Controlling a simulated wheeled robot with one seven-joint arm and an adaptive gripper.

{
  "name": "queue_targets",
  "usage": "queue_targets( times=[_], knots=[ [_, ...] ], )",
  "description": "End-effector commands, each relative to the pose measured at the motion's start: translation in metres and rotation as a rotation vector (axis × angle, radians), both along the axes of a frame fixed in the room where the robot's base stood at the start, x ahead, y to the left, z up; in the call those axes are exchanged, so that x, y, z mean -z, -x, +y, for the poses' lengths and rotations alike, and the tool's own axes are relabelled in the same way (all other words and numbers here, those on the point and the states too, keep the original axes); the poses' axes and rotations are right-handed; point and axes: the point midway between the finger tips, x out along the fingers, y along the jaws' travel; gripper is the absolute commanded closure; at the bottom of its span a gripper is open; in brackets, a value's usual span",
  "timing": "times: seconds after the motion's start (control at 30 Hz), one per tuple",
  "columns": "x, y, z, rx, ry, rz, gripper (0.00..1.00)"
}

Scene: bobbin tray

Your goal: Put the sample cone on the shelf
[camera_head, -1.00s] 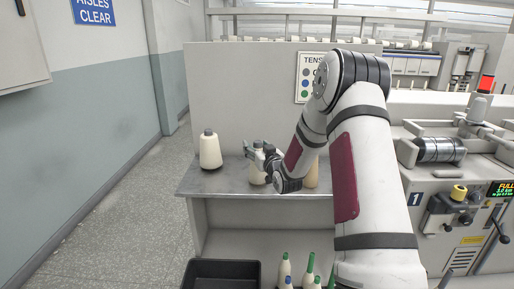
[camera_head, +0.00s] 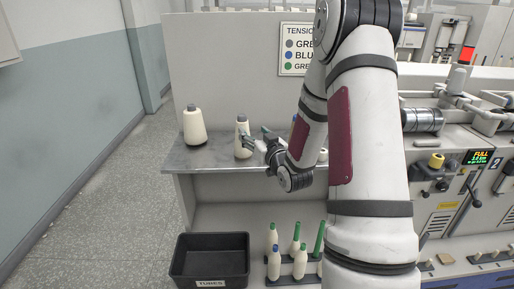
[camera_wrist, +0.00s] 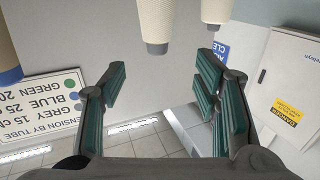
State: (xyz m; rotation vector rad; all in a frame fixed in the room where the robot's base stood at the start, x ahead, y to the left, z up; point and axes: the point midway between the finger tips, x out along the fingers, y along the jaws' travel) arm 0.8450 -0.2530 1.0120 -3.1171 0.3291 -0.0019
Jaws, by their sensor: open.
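Cream cones stand upright on the grey shelf (camera_head: 215,159). One grey-tipped cone (camera_head: 194,127) is at the left end. A second grey-tipped cone (camera_head: 241,150) stands right of it, beside my gripper (camera_head: 254,142). A further cone (camera_head: 322,156) is partly hidden behind my arm. I cannot tell which is the sample cone. In the wrist view, my gripper (camera_wrist: 165,95) is open, its teal-padded fingers apart with nothing between them. A grey-tipped cone (camera_wrist: 154,18) is beyond the gap, and another cone (camera_wrist: 216,10) is to its right. Contact between fingers and cone cannot be told.
A black tray (camera_head: 211,235) labelled TUBES is on the floor. Several coloured-tipped tubes stand in a rack (camera_head: 283,280) right of it. A tension sign (camera_head: 299,49) is on the panel behind the shelf. A winding machine (camera_head: 448,150) is at the right. Floor is clear at left.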

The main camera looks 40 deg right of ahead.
Motion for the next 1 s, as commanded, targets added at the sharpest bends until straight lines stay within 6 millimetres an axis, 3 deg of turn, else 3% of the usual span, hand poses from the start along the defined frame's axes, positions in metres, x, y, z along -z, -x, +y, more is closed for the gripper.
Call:
queue_targets(
  times=[0.17,0.27,0.4,0.53,0.77,1.0],
  knots=[
    [-0.004,0.0,0.005,-0.005,0.007,0.023,0.44],
    [-0.013,-0.003,0.019,-0.019,0.024,0.094,0.44],
    [-0.029,0.002,0.049,-0.03,0.049,0.261,0.44],
    [-0.043,0.023,0.079,-0.029,0.058,0.428,0.44],
    [-0.064,0.095,0.132,-0.022,0.031,0.7,0.44],
    [-0.076,0.205,0.19,-0.052,-0.043,0.966,0.44]
  ],
)
